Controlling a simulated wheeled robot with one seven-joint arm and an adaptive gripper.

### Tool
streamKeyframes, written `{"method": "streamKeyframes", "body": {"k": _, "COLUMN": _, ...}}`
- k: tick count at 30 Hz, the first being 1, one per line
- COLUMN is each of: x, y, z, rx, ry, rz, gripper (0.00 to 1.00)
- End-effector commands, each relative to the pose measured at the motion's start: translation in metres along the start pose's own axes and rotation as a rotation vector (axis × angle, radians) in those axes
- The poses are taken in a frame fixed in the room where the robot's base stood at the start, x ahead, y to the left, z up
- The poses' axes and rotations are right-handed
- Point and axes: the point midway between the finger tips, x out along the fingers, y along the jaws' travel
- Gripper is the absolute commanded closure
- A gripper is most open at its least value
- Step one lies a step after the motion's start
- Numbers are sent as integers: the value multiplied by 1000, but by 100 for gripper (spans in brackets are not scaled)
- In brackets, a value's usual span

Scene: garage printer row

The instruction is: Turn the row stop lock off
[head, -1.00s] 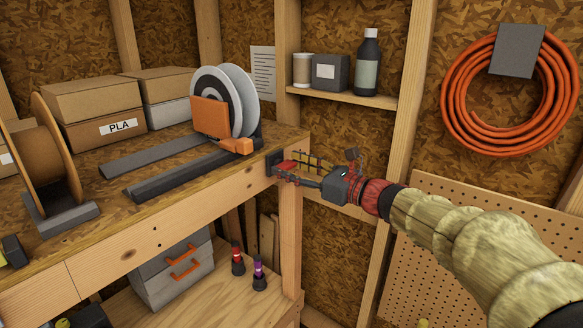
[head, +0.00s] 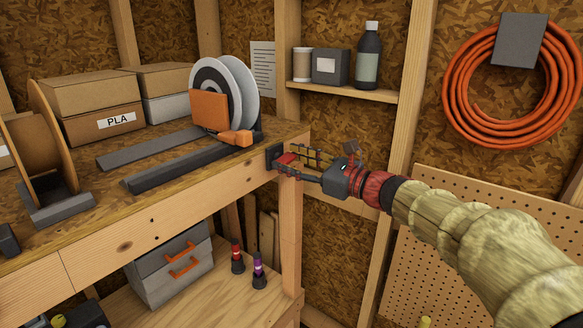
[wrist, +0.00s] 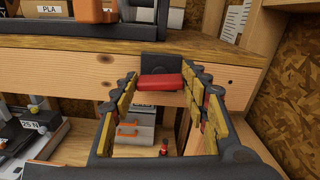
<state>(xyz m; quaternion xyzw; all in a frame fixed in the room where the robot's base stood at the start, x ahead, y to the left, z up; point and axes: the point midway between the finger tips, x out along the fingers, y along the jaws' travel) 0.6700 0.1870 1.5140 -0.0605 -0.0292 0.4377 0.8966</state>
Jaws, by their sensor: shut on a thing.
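The row stop lock is a red lever (wrist: 160,82) on a dark square mount (wrist: 155,61), fixed to the front face of the wooden bench near its right end. In the head view the red lever (head: 287,159) sticks out from the mount (head: 273,157) and is partly hidden by my fingers. My gripper (head: 292,165) reaches it from the right. In the wrist view my gripper (wrist: 160,88) has its yellow-padded fingers on either side of the lever, shut on it. The lever lies roughly level across the wrist view.
A printer (head: 212,110) with a white spool stands on the bench (head: 110,235) above the lock. Below are a grey drawer box (head: 172,275) and two small bottles (head: 258,272). A wall stud (head: 405,130) and a pegboard (head: 470,230) stand behind my arm.

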Motion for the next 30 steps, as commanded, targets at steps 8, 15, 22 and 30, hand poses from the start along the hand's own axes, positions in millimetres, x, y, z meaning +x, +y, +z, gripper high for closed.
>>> {"method": "streamKeyframes", "body": {"k": 8, "x": 0, "y": 2, "z": -6, "rx": -242, "ry": -3, "rz": -1, "gripper": 80}}
{"method": "streamKeyframes", "body": {"k": 15, "x": 0, "y": 3, "z": -7, "rx": -471, "ry": -2, "rz": -1, "gripper": 80}}
{"method": "streamKeyframes", "body": {"k": 22, "x": 0, "y": 4, "z": -7, "rx": -690, "ry": -2, "rz": -1, "gripper": 80}}
{"method": "streamKeyframes", "body": {"k": 30, "x": 0, "y": 5, "z": -8, "rx": -946, "ry": -1, "rz": 0, "gripper": 80}}
